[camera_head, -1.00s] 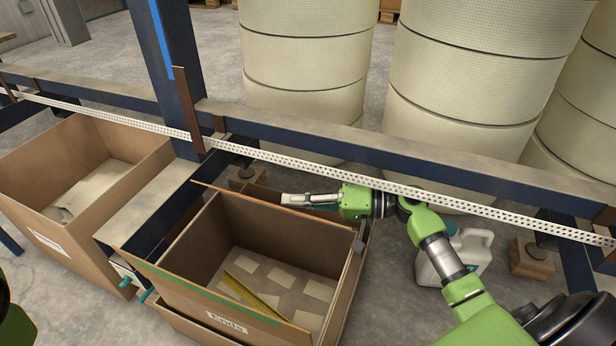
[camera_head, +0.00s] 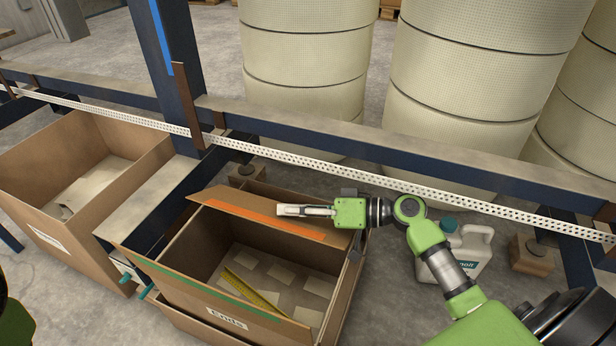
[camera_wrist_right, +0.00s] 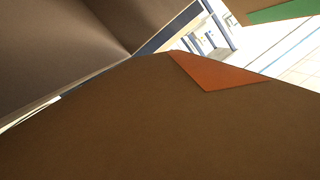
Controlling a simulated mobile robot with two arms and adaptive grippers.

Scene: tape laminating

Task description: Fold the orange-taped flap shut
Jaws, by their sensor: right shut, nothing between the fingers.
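The orange-taped flap (camera_head: 255,206) is on the far side of the cardboard box labelled "Ends" (camera_head: 185,305). It tilts partly inward over the opening, with the orange tape strip along its free edge. My right gripper (camera_head: 282,210) is shut and empty at the flap, by the right part of the tape; I cannot tell whether it touches. In the right wrist view, the brown flap (camera_wrist_right: 150,125) fills much of the picture, with a corner of orange tape (camera_wrist_right: 215,75). My left gripper is not in view.
A green-taped flap (camera_head: 200,290) stands at the box's near side. A yellow ruler (camera_head: 250,292) lies inside. Another open box (camera_head: 120,200) is at left. A white perforated rail (camera_head: 300,158) runs behind, and a white jug (camera_head: 468,250) stands at right.

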